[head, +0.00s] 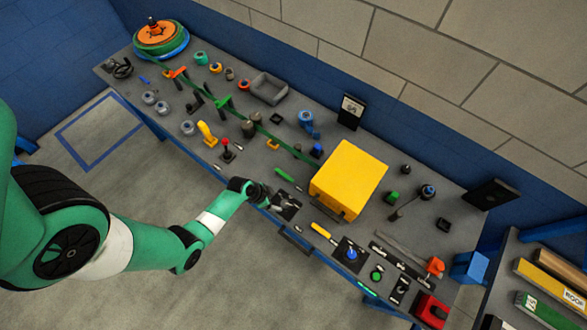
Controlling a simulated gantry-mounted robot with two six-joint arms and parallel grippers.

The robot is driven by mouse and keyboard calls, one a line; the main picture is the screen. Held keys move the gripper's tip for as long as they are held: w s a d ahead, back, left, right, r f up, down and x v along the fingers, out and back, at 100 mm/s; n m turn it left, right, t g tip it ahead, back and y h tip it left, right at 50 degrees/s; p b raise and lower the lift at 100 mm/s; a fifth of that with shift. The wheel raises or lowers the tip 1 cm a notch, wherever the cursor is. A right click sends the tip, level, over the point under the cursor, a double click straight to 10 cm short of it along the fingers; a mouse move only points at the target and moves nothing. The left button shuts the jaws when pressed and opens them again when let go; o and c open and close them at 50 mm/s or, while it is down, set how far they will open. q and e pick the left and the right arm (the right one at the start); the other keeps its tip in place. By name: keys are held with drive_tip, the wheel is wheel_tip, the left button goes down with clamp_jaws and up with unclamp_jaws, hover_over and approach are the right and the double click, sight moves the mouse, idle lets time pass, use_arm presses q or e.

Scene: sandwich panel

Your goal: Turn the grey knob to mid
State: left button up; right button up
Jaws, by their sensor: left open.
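The grey bench panel (225,180) runs diagonally across the head view with many small parts on it. My left gripper (268,199) is over the front edge of the bench, left of the yellow box, and open. It is beside a small dark plate (289,207) with a light grey part on it. I cannot tell whether this is the grey knob or which way it points, as the gripper partly covers the plate. Several round grey pieces, one of them a grey cylinder (187,128), stand further left. My right gripper is out of view.
A large yellow box (348,180) stands right of the gripper. A green screwdriver-like tool (285,175) lies close behind it. A red-knobbed lever (226,150) and a yellow handle (207,133) rise to the left. A blue knob (351,254) on a dark plate is to the right.

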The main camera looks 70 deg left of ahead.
use_arm(q)
drive_tip(key=v, duration=0.2)
drive_tip(key=b, duration=0.6)
hover_over(284, 203)
drive_tip(key=s, duration=0.3)
drive_tip(key=shift+n, duration=0.3)
wheel_tip(284, 203, down, 6)
drive_tip(key=shift+w+f, duration=0.1)
drive_tip(key=shift+f, duration=0.1)
drive_tip(key=b+x, duration=0.2)
drive_tip(key=x, duration=0.3)
drive_tip(key=shift+w, duration=0.2)
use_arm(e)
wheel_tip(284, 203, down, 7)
use_arm(q)
drive_tip(key=shift+r, duration=0.1)
drive_tip(key=shift+c, duration=0.3)
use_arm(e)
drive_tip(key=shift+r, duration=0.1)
use_arm(q)
clamp_jaws()
